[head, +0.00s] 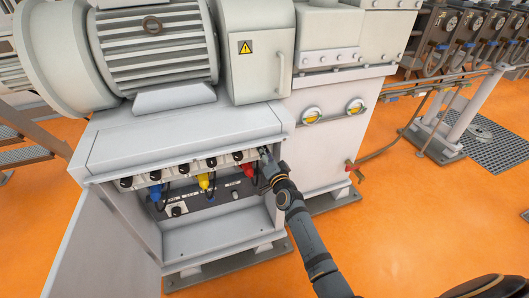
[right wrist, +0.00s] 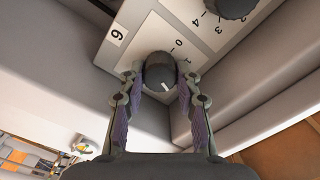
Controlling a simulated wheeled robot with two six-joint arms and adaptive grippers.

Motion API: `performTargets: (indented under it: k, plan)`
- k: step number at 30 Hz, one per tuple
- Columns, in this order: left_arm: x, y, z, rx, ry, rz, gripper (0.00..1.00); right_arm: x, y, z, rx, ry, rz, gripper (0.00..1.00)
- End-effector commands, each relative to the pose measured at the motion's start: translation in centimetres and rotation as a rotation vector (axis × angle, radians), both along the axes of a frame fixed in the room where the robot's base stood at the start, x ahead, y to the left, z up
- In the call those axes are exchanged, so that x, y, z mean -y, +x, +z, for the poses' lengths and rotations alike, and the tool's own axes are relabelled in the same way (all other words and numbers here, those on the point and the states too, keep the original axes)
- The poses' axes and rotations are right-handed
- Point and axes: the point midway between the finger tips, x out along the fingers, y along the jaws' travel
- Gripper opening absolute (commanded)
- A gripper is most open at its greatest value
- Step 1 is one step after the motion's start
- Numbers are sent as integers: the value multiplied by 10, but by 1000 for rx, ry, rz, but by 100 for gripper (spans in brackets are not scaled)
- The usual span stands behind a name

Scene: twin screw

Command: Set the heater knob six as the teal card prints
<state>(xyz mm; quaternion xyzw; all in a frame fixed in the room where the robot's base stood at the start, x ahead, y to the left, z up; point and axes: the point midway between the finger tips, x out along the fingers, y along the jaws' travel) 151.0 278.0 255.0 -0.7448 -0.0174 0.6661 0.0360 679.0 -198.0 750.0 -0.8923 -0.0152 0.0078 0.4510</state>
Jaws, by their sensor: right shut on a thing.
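Heater knob six (right wrist: 157,68) is a dark round knob on a light panel beside a printed "6" label. Its white pointer mark faces the lower right in the right wrist view, and the printed figures 0 and 1 stand just above and right of it. My right gripper (right wrist: 160,80) is shut on this knob, with one finger on each side. In the head view my right gripper (head: 264,154) reaches the right end of the knob row and hides knob six there. The teal card cannot be made out in either view. My left gripper is not in view.
The knob row runs along the top of an open cabinet (head: 216,242). Blue (head: 155,192), yellow (head: 204,181) and red (head: 248,170) plugs hang below it. A neighbouring knob (right wrist: 232,6) sits close by on the panel. A cabinet side wall stands close to the right gripper.

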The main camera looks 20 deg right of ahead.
Motion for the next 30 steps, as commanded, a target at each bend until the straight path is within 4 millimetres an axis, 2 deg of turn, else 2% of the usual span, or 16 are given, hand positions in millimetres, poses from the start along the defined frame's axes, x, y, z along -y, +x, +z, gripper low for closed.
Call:
performTargets:
  k: [6,15,30]
  plan:
    - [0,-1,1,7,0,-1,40,1,0,1,-4,179,-1,2]
    - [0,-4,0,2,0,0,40,1,0,0,-10,355,0,2]
    - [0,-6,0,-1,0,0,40,1,0,0,-12,439,-1,2]
